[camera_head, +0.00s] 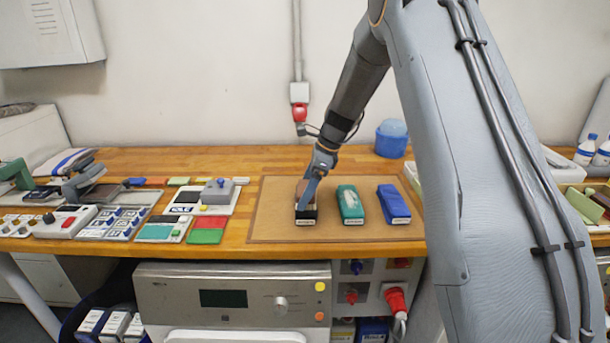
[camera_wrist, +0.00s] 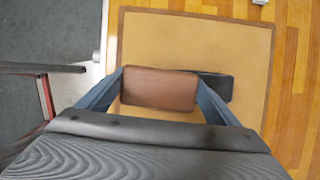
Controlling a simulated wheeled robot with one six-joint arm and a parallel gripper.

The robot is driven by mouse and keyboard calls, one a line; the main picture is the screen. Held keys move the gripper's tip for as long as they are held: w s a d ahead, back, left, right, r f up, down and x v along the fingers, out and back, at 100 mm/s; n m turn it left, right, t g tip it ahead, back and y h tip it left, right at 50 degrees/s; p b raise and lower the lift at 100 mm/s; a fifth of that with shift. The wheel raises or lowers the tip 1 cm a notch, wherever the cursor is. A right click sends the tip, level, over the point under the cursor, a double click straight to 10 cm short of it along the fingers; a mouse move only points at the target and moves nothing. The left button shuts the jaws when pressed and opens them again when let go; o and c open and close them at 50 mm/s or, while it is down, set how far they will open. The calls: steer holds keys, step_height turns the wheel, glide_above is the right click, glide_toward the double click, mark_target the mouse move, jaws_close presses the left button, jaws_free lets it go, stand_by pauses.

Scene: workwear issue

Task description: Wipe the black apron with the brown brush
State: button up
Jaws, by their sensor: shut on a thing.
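The black apron (camera_head: 306,215) is a folded dark bundle with a white label at its front, on the left part of a tan mat (camera_head: 270,225). My gripper (camera_head: 306,199) is right above it, with its fingers hiding part of it. In the wrist view, my gripper (camera_wrist: 160,82) is shut on the brown brush (camera_wrist: 158,90), a rounded brown block between the two fingers. The black apron (camera_wrist: 217,86) shows there to the right of the brush, partly hidden by the brush and a finger. I cannot tell whether the brush touches it.
A teal folded bundle (camera_head: 350,204) and a blue one (camera_head: 394,204) lie on the mat to the right. A grey device (camera_head: 217,192) and colored pads (camera_head: 206,230) lie left of the mat. A blue tub (camera_head: 391,140) stands behind. The mat's front strip is clear.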

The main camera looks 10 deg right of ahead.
steer(key=shift+r+p, duration=1.15)
steer(key=shift+r, duration=0.95)
